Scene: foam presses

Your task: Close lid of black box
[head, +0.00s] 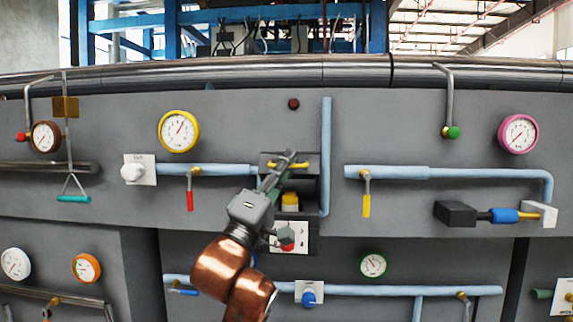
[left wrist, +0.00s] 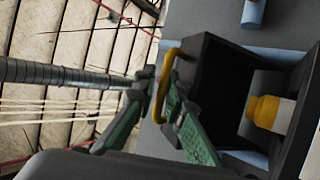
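The black box (head: 309,190) is on the grey wall panel in the middle of the head view, with its lid (head: 268,158) raised. A yellow handle (head: 301,165) is on the lid; it also shows in the left wrist view (left wrist: 170,63). Inside the open box (left wrist: 222,85) is a yellow part (left wrist: 270,112), also visible in the head view (head: 290,200). My left gripper (head: 290,162) reaches up to the lid. In the left wrist view its green fingers (left wrist: 156,92) converge with the handle between their tips. The gripper partly hides the box's left side. My right gripper is out of view.
Blue pipes run on both sides of the box, one (head: 326,150) rising close to its right. A red button (head: 287,246) is on a white plate below. A red-handled valve (head: 190,200) hangs to the left, a yellow-handled one (head: 366,205) to the right.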

